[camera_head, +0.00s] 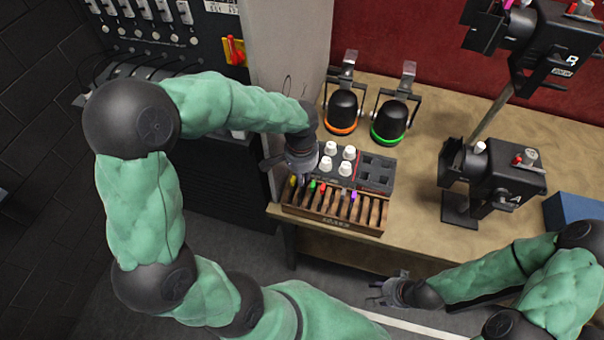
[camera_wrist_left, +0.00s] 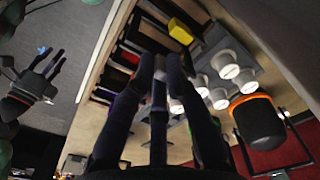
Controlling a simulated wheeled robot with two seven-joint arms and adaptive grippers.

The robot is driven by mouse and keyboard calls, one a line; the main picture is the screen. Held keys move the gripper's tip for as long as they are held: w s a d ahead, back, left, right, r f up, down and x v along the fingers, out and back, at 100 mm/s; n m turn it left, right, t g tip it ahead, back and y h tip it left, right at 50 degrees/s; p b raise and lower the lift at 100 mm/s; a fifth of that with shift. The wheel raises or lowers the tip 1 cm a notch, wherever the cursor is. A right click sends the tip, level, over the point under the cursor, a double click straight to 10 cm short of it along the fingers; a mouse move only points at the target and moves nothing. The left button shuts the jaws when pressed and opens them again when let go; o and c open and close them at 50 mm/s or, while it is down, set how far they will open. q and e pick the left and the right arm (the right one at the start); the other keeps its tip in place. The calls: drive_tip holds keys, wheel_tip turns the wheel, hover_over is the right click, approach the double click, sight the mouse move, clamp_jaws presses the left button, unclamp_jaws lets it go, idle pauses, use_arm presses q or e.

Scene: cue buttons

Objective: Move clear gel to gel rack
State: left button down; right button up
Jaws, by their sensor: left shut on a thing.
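The gel rack (camera_head: 334,223) is a brown wooden slotted tray at the table's front left edge, holding several gels with coloured tabs. It shows dimly in the left wrist view (camera_wrist_left: 112,75). My left gripper (camera_head: 297,165) is over the left back part of the rack. In the left wrist view its fingers (camera_wrist_left: 160,68) are shut on a thin greyish piece, the clear gel (camera_wrist_left: 158,98), partly hidden between them. Whether its lower end touches the rack is unclear. My right gripper (camera_head: 378,294) is open and empty in front of the table, apart from the rack.
A dark button panel (camera_head: 376,178) with several white knobs stands directly behind the rack. Lamps with an orange ring (camera_head: 341,112) and a green ring (camera_head: 390,120) stand further back. A black spotlight (camera_head: 492,175) and a blue box (camera_head: 573,208) are on the right. Mid-table is clear.

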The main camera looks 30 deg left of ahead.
use_arm(q)
drive_tip(key=shift+f+b, duration=1.15)
drive_tip(key=shift+f, duration=0.5)
drive_tip(key=c, duration=1.2)
unclamp_jaws()
drive_tip(key=shift+r, duration=0.15)
wheel_tip(320, 180, up, 12)
drive_tip(key=shift+s+f, duration=0.1)
drive_tip(key=shift+s, duration=0.1)
